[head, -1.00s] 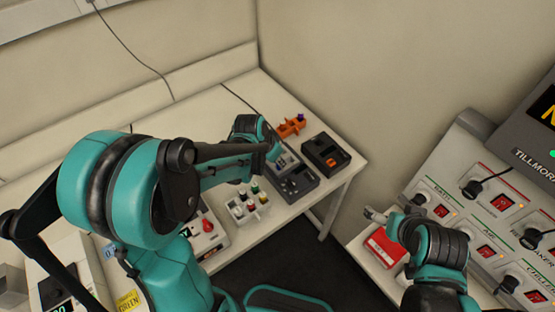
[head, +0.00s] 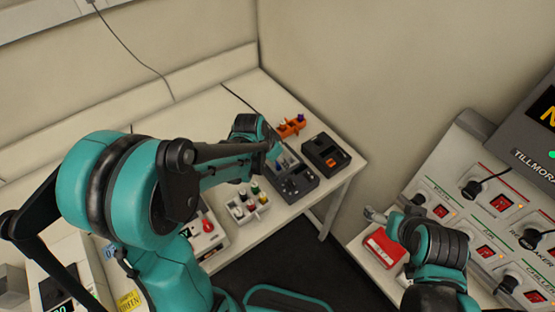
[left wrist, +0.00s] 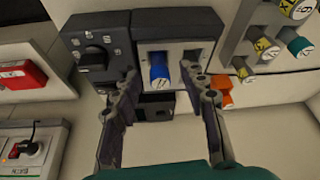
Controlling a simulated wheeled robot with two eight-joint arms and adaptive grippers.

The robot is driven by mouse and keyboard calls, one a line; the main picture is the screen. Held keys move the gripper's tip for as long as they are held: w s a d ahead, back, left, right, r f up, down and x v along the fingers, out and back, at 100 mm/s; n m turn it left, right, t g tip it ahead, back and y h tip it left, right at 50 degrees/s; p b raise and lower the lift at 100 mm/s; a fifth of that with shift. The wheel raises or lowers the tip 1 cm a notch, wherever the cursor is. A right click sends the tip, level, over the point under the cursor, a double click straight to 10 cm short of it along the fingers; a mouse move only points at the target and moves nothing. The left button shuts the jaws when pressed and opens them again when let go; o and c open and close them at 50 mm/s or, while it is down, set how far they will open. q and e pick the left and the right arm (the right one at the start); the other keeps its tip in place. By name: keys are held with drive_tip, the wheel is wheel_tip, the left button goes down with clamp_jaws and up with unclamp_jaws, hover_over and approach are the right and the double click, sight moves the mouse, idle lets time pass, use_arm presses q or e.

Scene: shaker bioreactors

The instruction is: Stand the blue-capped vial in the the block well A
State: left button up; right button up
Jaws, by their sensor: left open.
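The blue-capped vial (left wrist: 160,74) sits in the left-hand opening of a pale-faced dark block (left wrist: 203,46) in the left wrist view. The right-hand opening of the block looks empty. No well letter is readable. My left gripper (left wrist: 162,92) is open, with one finger on each side of the vial and a visible gap to it. In the head view my left gripper (head: 272,150) is over the block, and a bit of blue shows beside it. My right gripper (head: 374,215) is over the right-hand bench, far from the vial; its jaw opening is unclear.
A dark device with a knob (head: 299,184) adjoins the block. A dark box with an orange part (head: 325,151) and an orange rack (head: 291,126) stand close by. A pale rack with several vials (head: 248,205) is nearer me. A red case (head: 384,247) lies on the right-hand bench.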

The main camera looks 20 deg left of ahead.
use_arm(q)
drive_tip(key=shift+r+p, duration=2.45)
drive_tip(key=shift+r, duration=0.95)
drive_tip(key=shift+f, duration=0.1)
drive_tip(key=n+t+y+b, duration=0.1)
drive_tip(key=n+t+b, duration=0.15)
drive_tip(key=b, duration=0.45)
approach(277, 170)
drive_tip(key=v, duration=0.5)
drive_tip(key=s+a+f+n+y+b, duration=0.1)
drive_tip(key=s+f+n+b, duration=0.2)
drive_tip(key=s+b, duration=0.2)
drive_tip(key=s, duration=0.3)
drive_tip(key=shift+f+t, duration=0.2)
drive_tip(key=shift+t, duration=0.15)
